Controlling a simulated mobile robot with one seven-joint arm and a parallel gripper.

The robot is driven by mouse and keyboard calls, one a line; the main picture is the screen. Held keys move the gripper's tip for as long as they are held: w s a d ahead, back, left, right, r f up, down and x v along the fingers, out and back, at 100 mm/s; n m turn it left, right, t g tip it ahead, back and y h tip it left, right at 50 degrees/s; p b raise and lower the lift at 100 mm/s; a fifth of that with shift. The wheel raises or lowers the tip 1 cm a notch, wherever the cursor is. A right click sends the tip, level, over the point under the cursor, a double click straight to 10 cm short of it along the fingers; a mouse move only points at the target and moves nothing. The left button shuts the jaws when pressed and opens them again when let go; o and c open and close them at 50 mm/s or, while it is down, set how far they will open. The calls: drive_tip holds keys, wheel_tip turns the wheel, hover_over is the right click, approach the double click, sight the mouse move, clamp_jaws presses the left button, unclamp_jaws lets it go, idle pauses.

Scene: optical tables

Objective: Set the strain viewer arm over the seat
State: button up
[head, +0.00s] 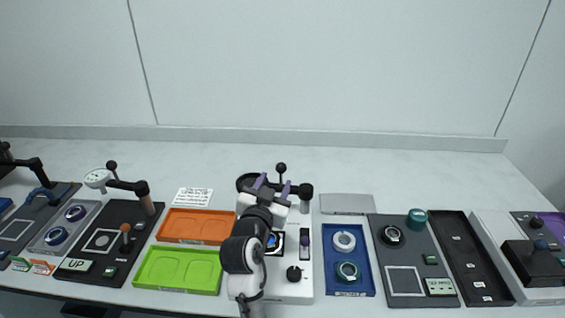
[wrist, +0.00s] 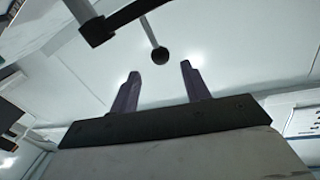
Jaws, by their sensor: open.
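A viewer with a black swing arm stands on a white base (head: 298,290) at mid-table; I take it to be the strain viewer. Its arm has a round dark head (head: 246,182) at the left, a post (head: 305,191) at the right and an upright black ball knob (head: 281,168). A dark square with a blue round spot (head: 272,241), perhaps the seat, lies nearer me, partly hidden by my arm. My gripper (head: 272,188) is open and empty by the knob. In the wrist view the knob (wrist: 160,55) shows between and beyond the purple fingertips (wrist: 162,75), apart from them.
A black station (head: 125,215) at the left has a similar arm with a white head (head: 98,178). Orange (head: 196,239) and green trays (head: 178,291) lie left of the viewer, a blue tray (head: 358,285) right. The table behind is clear up to the wall.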

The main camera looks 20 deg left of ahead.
sight(280, 171)
drive_tip(key=w, duration=0.2)
drive_tip(key=w+p, duration=0.1)
drive_tip(key=w, duration=0.2)
drive_tip(key=w+p, duration=0.1)
drive_tip(key=w, duration=0.1)
drive_tip(key=shift+w+a, duration=0.2)
drive_tip(key=shift+a, duration=0.15)
clamp_jaws()
